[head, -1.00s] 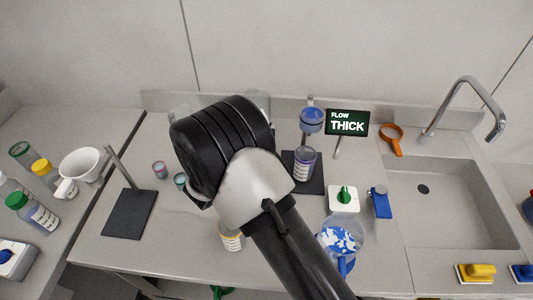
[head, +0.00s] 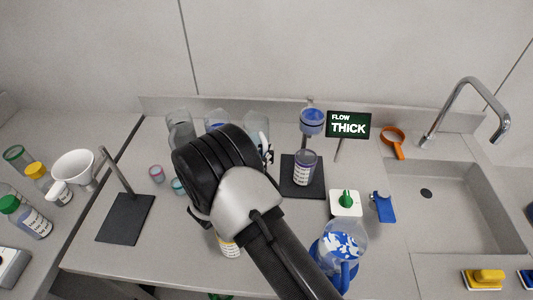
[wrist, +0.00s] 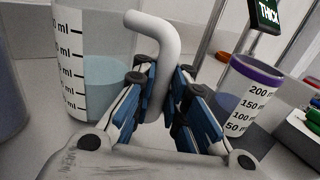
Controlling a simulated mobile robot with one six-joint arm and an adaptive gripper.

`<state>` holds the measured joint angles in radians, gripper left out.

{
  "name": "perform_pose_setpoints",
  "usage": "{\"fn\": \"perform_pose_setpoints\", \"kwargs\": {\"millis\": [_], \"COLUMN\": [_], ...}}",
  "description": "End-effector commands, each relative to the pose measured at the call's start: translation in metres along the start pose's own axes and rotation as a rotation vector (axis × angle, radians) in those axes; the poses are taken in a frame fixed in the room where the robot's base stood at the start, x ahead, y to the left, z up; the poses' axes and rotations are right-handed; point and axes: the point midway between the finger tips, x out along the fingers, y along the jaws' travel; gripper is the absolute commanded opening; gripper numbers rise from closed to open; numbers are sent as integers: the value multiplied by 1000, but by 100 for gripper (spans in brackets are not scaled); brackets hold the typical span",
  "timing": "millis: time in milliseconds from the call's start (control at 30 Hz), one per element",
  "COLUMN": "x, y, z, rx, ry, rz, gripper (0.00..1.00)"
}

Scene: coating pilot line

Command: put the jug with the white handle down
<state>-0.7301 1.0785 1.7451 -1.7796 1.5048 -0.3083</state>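The clear jug with the white handle (wrist: 95,75) stands upright in the left of the wrist view, with black ml marks and pale blue liquid. Its white handle (wrist: 155,38) curves down between the blue finger pads of my gripper (wrist: 166,90). The pads lie close on both sides of the handle and look shut on it. The handle's lower end is hidden between them. In the head view my gripper is mostly hidden behind my wrist, and the jug (head: 252,118) shows only in part behind it. I cannot tell whether its base touches the counter (head: 120,258).
Other clear jugs (head: 180,128) stand left of it at the back. To the right are a purple-rimmed cup (head: 304,168) on a black stand, a FLOW THICK display (head: 349,125), a green-knobbed box (head: 346,202) and a blue-handled jug (head: 343,240). A sink (head: 455,200) lies farther right.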

Motion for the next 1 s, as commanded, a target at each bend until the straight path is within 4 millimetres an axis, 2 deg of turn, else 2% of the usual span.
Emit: {"fn": "perform_pose_setpoints", "kwargs": {"millis": [33,333,733,867,1000], "x": [0,0,-1,-22,-53], "y": [0,0,0,1,2], "z": [-1,0,5,4,4], "rx": [-1,-1,-1,-2,-2], "ry": [1,1,1,1,2], "rz": [0,0,1,5,7], "gripper": [13,33,33,33,33]}}
